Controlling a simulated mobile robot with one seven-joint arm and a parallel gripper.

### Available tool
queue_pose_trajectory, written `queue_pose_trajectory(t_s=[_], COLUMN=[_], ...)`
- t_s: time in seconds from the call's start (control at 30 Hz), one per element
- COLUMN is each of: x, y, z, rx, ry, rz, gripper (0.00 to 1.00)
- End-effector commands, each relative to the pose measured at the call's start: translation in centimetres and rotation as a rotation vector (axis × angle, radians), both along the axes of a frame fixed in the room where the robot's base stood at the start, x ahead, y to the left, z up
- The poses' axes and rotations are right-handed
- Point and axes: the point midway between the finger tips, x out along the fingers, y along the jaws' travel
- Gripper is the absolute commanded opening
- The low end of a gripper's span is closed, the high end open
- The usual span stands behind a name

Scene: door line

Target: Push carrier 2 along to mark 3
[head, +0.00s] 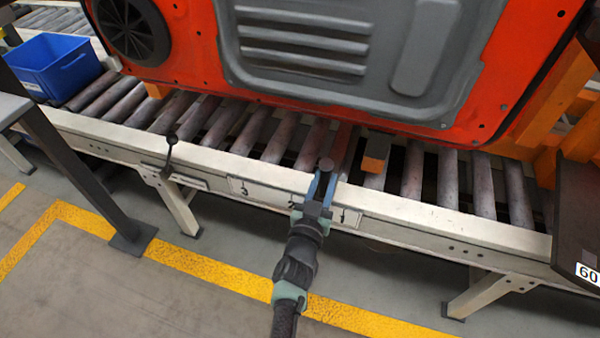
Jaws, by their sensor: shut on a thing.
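A large orange-red door panel (225,75) with a grey inner face stands over the roller conveyor (415,180), its top out of view. Below it show orange blocks, one at the right (375,152) and one at the left (157,90); I see no number 2 on the carrier. Mark 3 (243,188) is on the front rail, left of mark 2 (293,206) and mark 1 (344,217). My gripper (321,185) is at the rail between marks 2 and 1, shut on a dark round-topped handle (326,163). What the handle joins is hidden.
A dark lever (171,145) stands at the front rail left of mark 3. A blue bin (55,66) is at the far left. A dark post (85,180) stands at left. A dark panel marked 60 (578,220) is at right. Rollers left of mark 3 look clear.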

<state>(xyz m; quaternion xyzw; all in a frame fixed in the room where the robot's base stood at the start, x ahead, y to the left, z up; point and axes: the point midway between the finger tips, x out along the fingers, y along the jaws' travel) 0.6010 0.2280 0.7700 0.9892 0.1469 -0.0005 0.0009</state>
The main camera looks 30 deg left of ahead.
Motion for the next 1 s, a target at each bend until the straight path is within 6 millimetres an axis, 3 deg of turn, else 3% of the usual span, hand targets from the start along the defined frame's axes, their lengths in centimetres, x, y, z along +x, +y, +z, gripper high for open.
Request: queue_pose_trajectory(t_s=[0.37,1.0], x=[0.0,-1.0], y=[0.4,3.5], z=[0.1,0.2], rx=[0.003,-0.001], ry=[-0.003,-0.001], rz=[-0.021,0.001], gripper=[0.0,0.0])
